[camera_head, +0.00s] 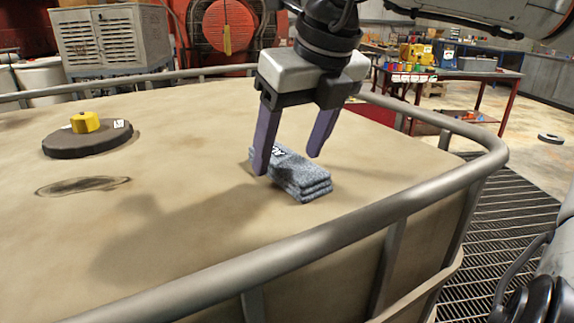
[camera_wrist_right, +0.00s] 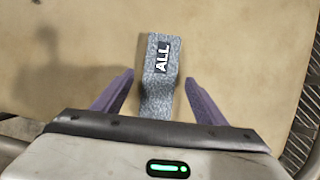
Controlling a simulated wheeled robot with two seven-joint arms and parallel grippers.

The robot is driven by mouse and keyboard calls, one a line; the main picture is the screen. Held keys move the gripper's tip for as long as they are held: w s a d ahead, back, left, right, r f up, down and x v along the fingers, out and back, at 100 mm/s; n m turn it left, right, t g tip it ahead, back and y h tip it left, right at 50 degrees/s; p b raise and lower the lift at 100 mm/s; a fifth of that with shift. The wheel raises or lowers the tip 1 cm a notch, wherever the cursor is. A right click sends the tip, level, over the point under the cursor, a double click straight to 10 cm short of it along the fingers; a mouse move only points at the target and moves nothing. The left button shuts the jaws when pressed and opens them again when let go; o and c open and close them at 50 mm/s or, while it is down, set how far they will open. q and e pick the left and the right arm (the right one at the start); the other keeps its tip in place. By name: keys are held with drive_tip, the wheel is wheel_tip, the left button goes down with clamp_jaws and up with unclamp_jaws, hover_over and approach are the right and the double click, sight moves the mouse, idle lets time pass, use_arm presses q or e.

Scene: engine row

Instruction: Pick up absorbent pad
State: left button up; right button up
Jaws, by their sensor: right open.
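The absorbent pad (camera_head: 305,180) is a folded grey-blue speckled stack lying on the tan tank top. In the right wrist view the pad (camera_wrist_right: 161,75) carries a black label reading "ALL" and lies between the two fingers. My right gripper (camera_head: 291,163) has purple fingers and is open, pointing down over the pad. In the wrist view its fingers (camera_wrist_right: 158,83) stand apart on either side of the pad, with gaps on both sides. In the head view the near finger hides part of the pad. My left gripper is not in view.
A metal rail (camera_head: 335,243) runs around the tank top's edge. A dark round lid (camera_head: 88,142) with a yellow block (camera_head: 85,122) stands at left, near a dark stain (camera_head: 82,186). A red-legged table (camera_head: 478,75) holds several items at back right. The surface around the pad is clear.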

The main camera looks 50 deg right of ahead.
sight(290, 161)
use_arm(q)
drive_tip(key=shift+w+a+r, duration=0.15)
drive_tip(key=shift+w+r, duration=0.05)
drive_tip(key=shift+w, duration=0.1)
use_arm(e)
drive_tip(key=shift+w+f, duration=0.1)
drive_tip(key=shift+f, duration=0.1)
drive_tip(key=c, duration=0.9)
drive_tip(key=shift+c, duration=1.1)
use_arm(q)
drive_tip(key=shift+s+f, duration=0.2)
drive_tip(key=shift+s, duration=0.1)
use_arm(e)
drive_tip(key=shift+r, duration=0.1)
